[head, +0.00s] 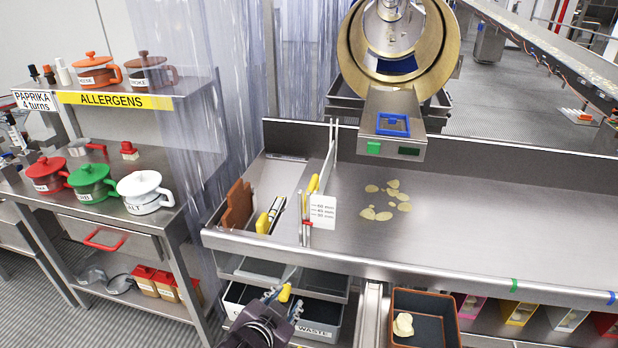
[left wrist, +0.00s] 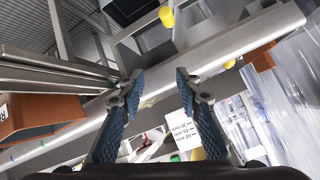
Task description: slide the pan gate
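A thin upright metal plate (head: 331,158), which looks like the pan gate, stands across the steel pan table (head: 470,225). A yellow handle (head: 313,184) is beside its near end, above a white label card (head: 322,212). My left gripper (head: 288,292) is in front of and below the table's front edge. A yellow knob (head: 284,293) shows close to its fingers; I cannot tell if they touch. In the left wrist view the blue fingers (left wrist: 157,84) are apart with nothing between them, and a yellow knob (left wrist: 167,16) lies beyond the tips. My right gripper is not in view.
Several chips (head: 388,200) lie on the table, below the drum (head: 398,45). A brown tray (head: 425,315) holds a few chips at the front. A waste bin (head: 320,325) sits under the table. A seasoning shelf (head: 150,100) and a clear strip curtain (head: 190,100) stand left.

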